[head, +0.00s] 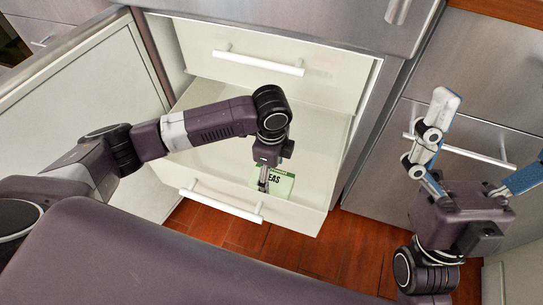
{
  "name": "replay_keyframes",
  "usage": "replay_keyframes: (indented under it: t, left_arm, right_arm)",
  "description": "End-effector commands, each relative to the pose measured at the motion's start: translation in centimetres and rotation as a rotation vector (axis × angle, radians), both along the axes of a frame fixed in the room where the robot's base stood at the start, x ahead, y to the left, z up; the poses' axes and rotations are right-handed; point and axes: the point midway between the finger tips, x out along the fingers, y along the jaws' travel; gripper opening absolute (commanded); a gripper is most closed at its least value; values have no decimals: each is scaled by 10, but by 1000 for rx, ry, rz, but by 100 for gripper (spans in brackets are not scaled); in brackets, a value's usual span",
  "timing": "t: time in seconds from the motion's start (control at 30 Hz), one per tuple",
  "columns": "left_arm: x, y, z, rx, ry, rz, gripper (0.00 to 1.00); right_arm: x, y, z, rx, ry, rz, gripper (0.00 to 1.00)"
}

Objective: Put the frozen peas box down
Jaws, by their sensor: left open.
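The frozen peas box (285,184), green and white with dark lettering ending in "EAS", lies inside the pulled-out white lower drawer (307,217), near its front. My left gripper (264,183) points down into the drawer at the box and covers part of it. Its jaws are open; I cannot tell whether they still touch the box. My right gripper (488,140) is at the right, away from the drawer, with its fingers spread wide and nothing between them. One of its fingers runs out of the picture.
A closed upper drawer with a white handle (258,63) is behind the lower one. An open door panel (95,105) stands at the left. Steel fronts (480,115) with a bar handle are at the right, near my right gripper. Bare wooden floor (335,245) shows in front.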

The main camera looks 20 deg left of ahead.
Motion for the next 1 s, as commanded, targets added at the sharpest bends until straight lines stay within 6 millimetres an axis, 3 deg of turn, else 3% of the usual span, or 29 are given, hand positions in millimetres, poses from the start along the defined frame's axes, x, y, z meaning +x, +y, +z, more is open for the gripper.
replay_keyframes:
  t: [0.27,0.6,1.0]
  left_arm:
    - [1,0,23,1,-1,2,71]
    - [0,0,49,0,0,1,71]
    - [0,0,68,1,0,1,71]
  right_arm:
    - [51,11,-22,-77,246,-12,100]
    - [101,19,-68,-166,545,-29,100]
    - [126,20,-113,-230,770,-39,100]
